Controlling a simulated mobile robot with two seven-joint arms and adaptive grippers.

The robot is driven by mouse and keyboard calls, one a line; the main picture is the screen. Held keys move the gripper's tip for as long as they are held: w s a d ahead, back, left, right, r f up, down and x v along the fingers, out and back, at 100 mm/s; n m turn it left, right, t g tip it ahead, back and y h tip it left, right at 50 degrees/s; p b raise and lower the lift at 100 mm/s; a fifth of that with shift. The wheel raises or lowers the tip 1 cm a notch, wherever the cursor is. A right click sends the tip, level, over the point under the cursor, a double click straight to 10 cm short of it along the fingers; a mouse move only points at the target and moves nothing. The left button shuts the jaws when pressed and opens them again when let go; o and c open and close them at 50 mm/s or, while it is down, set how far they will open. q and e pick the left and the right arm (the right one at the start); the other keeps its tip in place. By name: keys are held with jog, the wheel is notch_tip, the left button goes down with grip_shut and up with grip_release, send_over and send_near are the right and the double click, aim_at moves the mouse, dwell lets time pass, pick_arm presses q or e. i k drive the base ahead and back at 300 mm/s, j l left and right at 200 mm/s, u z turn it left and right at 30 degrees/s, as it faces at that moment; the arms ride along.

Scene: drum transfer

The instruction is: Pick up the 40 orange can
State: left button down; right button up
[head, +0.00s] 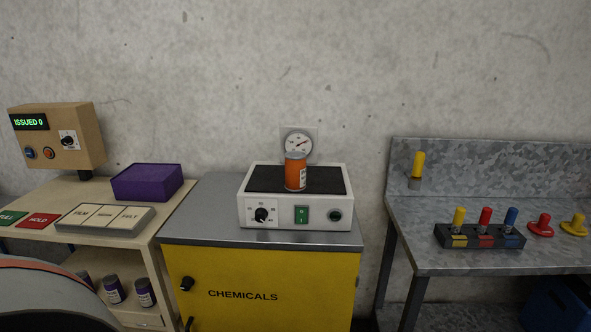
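An orange can (295,174) with a grey top and a white label stands upright on the black top plate of a white device (297,210). The number on its label is too small to read. The device stands on the grey top of a yellow cabinet marked CHEMICALS (262,285). Neither of my grippers shows in the head view.
A round gauge (299,142) is on the wall just behind the can. On the left, a wooden bench (181,203) holds a purple box (147,182) and a control box (58,137). A metal bench (420,240) on the right holds coloured pegs in a black rack (479,238).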

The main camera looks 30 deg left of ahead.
aim_at(294, 163)
jog(key=i+l+u, duration=0.1)
jog(key=i+l, duration=0.25)
jog(key=i, duration=0.15)
jog(key=i+l+u, duration=0.1)
jog(key=i+l, duration=0.35)
jog(key=i, duration=0.05)
